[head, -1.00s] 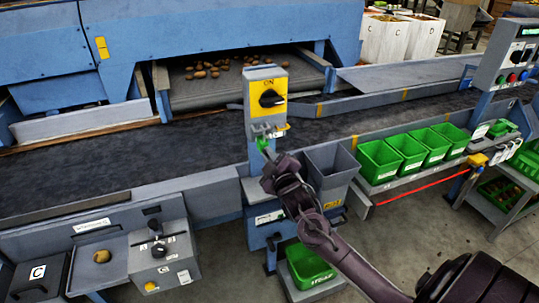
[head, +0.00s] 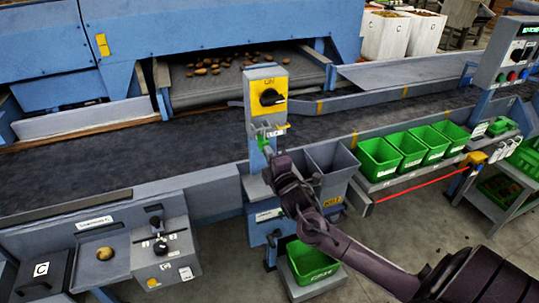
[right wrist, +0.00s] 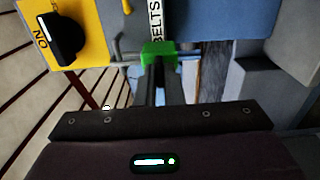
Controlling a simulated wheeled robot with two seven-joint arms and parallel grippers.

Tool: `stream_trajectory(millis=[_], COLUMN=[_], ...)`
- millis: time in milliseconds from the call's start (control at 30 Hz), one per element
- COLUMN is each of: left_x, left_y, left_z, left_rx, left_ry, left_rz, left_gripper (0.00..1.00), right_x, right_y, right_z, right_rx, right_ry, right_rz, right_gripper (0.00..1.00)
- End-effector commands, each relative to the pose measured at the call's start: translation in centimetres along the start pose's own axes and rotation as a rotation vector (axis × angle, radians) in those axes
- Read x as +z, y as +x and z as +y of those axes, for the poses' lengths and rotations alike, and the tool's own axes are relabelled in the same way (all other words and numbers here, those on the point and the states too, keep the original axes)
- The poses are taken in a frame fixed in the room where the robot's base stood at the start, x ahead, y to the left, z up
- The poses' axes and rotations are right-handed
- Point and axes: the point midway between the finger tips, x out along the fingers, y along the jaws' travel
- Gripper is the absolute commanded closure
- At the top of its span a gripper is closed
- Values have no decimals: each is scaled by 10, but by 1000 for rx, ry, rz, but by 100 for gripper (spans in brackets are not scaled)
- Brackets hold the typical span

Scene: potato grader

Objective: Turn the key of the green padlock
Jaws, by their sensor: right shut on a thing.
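The green padlock (head: 262,142) is at the lower part of the grey post, below the yellow switch plate. It shows as a green block (right wrist: 158,52) in the right wrist view, in front of my fingertips. My right gripper (head: 267,152) reaches up to it from below right. In the right wrist view its two dark fingers (right wrist: 160,77) are close together and end at the padlock's near face. They are shut on the padlock's key, which the fingers hide. My left gripper is not in view.
The yellow plate with a black rotary switch (head: 270,97) is just above the padlock. Green crates (head: 378,160) line the shelf farther right. The dark belt (head: 90,160) runs behind the post.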

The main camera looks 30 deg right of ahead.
Motion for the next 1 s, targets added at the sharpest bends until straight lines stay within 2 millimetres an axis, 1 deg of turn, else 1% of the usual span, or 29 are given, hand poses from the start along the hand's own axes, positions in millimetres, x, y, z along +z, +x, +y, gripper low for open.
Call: stream_trajectory(millis=[467, 500, 633, 667, 900, 1000], left_x=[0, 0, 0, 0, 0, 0], left_y=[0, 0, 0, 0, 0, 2], left_z=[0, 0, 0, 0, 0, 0], left_rx=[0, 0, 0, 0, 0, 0], left_ry=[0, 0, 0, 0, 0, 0], left_rz=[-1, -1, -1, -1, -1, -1], left_gripper=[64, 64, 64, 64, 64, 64], right_x=[0, 0, 0, 0, 0, 0], right_y=[0, 0, 0, 0, 0, -4], right_z=[0, 0, 0, 0, 0, -1], right_rx=[0, 0, 0, 0, 0, -1], right_ry=[-14, -14, -13, -13, -13, -13], right_rz=[0, 0, 0, 0, 0, 0], right_gripper=[100, 89, 72, 70, 70, 70])
